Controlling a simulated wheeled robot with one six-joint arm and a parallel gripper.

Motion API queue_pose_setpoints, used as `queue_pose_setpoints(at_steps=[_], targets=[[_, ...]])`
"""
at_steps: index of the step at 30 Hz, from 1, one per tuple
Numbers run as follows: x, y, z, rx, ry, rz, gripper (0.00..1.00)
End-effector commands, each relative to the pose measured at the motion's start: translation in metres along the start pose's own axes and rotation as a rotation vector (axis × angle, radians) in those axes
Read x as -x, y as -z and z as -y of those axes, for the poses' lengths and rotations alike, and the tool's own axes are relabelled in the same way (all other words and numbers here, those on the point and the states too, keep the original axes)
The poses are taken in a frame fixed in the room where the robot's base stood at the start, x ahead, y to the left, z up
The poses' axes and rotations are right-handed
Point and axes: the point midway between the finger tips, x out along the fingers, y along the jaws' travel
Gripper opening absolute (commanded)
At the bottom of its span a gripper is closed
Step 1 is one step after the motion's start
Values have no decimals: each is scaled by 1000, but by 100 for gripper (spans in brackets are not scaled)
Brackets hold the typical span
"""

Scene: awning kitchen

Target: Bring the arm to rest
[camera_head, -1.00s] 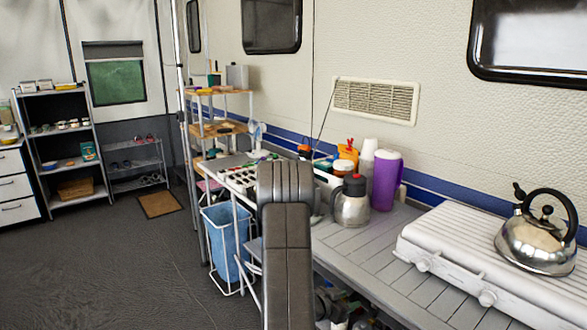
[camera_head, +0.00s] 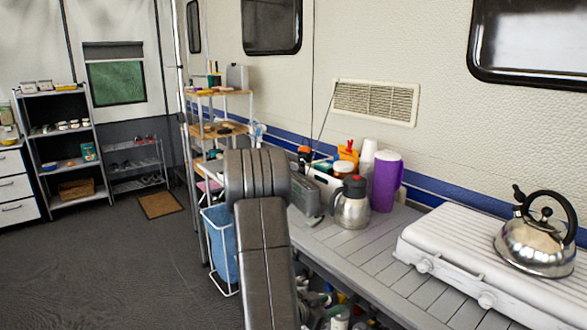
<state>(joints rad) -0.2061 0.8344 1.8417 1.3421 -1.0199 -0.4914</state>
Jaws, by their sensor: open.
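My arm rises from the bottom edge in the head view. Its dark grey upper link and rounded joint stand left of the picture's middle, leaning slightly left. The joint covers part of the counter and the things on it. Nothing held can be seen.
A grey counter (camera_head: 362,257) runs along the right wall. Left floor (camera_head: 105,262) is clear.

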Motion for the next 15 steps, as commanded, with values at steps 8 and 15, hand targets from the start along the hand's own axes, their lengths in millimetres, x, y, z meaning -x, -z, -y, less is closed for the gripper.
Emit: queue_pose_setpoints(at_steps=[8,15], targets=[[49,1,1,1,4,-1,42],[16,0,-2,0,-5,-1,42]])
